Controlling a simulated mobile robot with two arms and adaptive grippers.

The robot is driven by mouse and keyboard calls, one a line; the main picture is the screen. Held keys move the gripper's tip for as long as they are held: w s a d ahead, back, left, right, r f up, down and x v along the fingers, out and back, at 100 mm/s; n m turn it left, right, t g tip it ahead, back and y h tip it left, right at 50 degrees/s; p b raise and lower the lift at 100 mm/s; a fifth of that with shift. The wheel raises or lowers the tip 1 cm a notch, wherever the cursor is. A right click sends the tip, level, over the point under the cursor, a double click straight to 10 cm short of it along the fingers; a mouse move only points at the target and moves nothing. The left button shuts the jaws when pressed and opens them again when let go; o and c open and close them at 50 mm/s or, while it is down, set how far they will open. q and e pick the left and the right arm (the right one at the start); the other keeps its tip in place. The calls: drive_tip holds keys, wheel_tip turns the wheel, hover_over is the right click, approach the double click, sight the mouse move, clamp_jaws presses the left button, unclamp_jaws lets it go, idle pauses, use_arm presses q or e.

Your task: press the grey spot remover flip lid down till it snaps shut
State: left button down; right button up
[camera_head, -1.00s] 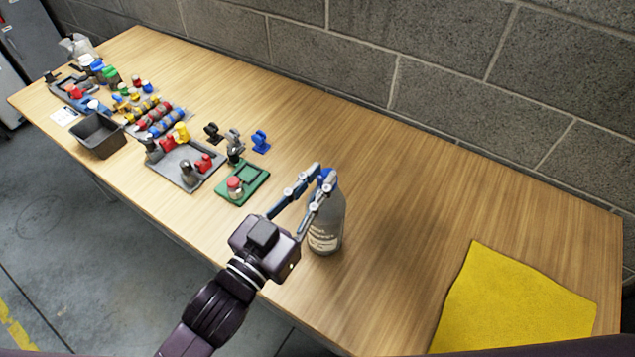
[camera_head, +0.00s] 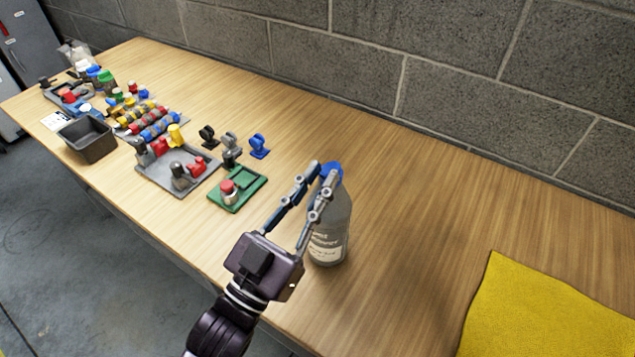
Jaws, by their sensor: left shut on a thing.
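The grey spot remover bottle (camera_head: 333,228) stands upright on the table, with a pale label low on its side. A blue lid (camera_head: 335,170) shows at its top, partly hidden by my fingers. My left gripper (camera_head: 322,171) reaches up from below and has its fingertips at the bottle's top, shut on the blue lid. I cannot tell whether the lid is open or closed. My right gripper is not in view.
A green tray (camera_head: 250,194) with a red-topped piece lies left of the bottle. Blue (camera_head: 259,146), black and grey small parts stand behind it. A grey tray, a dark bin (camera_head: 87,139) and several coloured pieces lie further left. A yellow cloth (camera_head: 545,310) lies right; wood between is clear.

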use_arm(q)
drive_tip(key=c, duration=1.8)
unclamp_jaws()
drive_tip(key=v, duration=1.2)
